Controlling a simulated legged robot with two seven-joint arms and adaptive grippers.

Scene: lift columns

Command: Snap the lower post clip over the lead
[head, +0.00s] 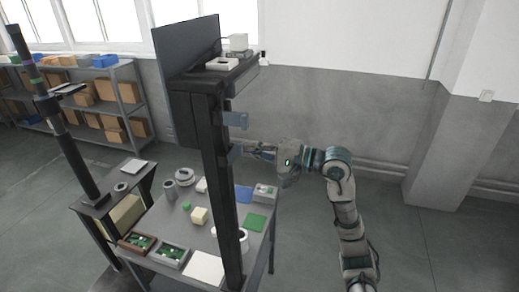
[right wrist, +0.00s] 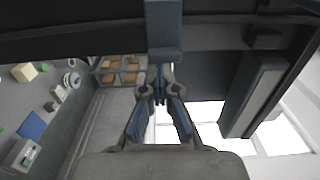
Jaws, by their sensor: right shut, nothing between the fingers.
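A dark upright post (head: 222,195) rises through the table in the head view. A blue-grey lower clip (head: 236,153) sits on its right side, below a similar upper clip (head: 236,119). My right gripper (head: 256,152) comes in from the right with its fingertips at the lower clip. In the right wrist view my gripper (right wrist: 160,88) is shut and empty, its tips just below a blue-grey clip piece (right wrist: 163,42) on the dark post. Whether they touch, and whether the clip is closed, I cannot tell. I cannot make out the lead. My left gripper is out of view.
The table (head: 185,222) holds trays with green boards (head: 172,255), a blue sheet (head: 243,194) and small blocks. A dark panel (head: 187,75) and top shelf stand above the post.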

